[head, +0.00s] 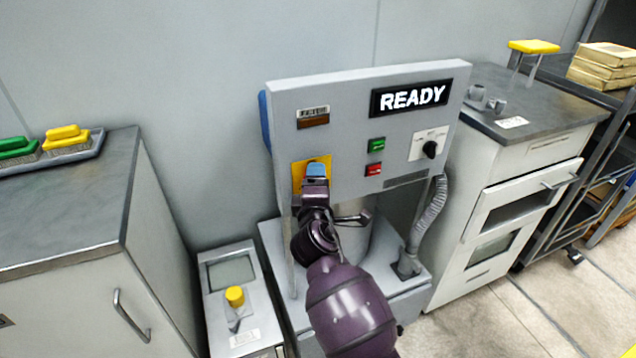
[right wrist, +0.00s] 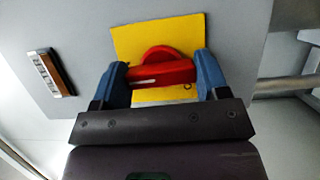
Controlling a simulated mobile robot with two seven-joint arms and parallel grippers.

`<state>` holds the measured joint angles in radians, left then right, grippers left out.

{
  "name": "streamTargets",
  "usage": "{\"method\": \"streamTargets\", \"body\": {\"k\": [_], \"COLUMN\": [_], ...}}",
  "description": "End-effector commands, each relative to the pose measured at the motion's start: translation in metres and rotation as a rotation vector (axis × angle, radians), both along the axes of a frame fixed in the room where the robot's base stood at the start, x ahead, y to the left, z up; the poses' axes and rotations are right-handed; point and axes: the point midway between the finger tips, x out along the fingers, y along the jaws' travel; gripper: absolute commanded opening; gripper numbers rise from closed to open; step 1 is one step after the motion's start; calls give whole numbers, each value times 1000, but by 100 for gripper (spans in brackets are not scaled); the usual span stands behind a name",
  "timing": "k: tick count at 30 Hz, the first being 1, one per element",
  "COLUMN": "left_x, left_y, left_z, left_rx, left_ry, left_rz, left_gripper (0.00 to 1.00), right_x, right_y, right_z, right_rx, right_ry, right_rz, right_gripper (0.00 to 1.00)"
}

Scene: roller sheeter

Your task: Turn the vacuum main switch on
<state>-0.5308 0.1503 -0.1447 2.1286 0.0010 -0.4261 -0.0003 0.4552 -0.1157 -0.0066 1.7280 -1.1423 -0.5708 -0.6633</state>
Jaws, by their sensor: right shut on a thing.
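The main switch is a red rotary handle (right wrist: 163,72) on a yellow plate (right wrist: 190,30), in the right wrist view. In the head view the yellow plate (head: 298,176) is on the lower left of the grey panel (head: 345,115), and my gripper hides the handle. My right gripper (right wrist: 165,78) is shut on the red handle, with a blue finger at each end of it. In the head view its blue fingertips (head: 316,169) lie over the plate. The handle lies roughly crosswise in the wrist view. A display (head: 411,97) on the panel reads READY. My left gripper is not in view.
Green (head: 376,145) and red (head: 373,169) buttons and a black knob (head: 430,149) are on the panel. A grey hose (head: 430,213) hangs at its right. A cabinet (head: 75,225) stands left, and a low unit with a yellow knob (head: 235,296) stands beside it.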

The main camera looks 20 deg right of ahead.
Motion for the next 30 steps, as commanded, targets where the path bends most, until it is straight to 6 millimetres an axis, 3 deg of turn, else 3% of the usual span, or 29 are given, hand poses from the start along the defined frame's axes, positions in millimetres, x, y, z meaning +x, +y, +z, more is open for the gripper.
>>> {"method": "streamTargets", "body": {"k": [18, 19, 23, 24, 30], "left_x": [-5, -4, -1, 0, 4], "left_y": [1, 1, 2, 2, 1], "left_z": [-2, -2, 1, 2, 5], "left_rx": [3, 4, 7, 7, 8], "left_ry": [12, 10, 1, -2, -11], "left_rz": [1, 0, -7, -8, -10], "left_gripper": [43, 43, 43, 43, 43], "right_x": [0, 0, 0, 0, 0], "right_y": [0, 0, 0, 0, 0], "right_z": [-1, -1, -1, 0, 0], "right_rx": [47, 47, 45, 44, 43], "right_ry": [2, 2, 2, 2, 2], "right_rz": [0, 0, 0, 0, 0], "right_gripper": [44, 70, 90, 94, 94]}}
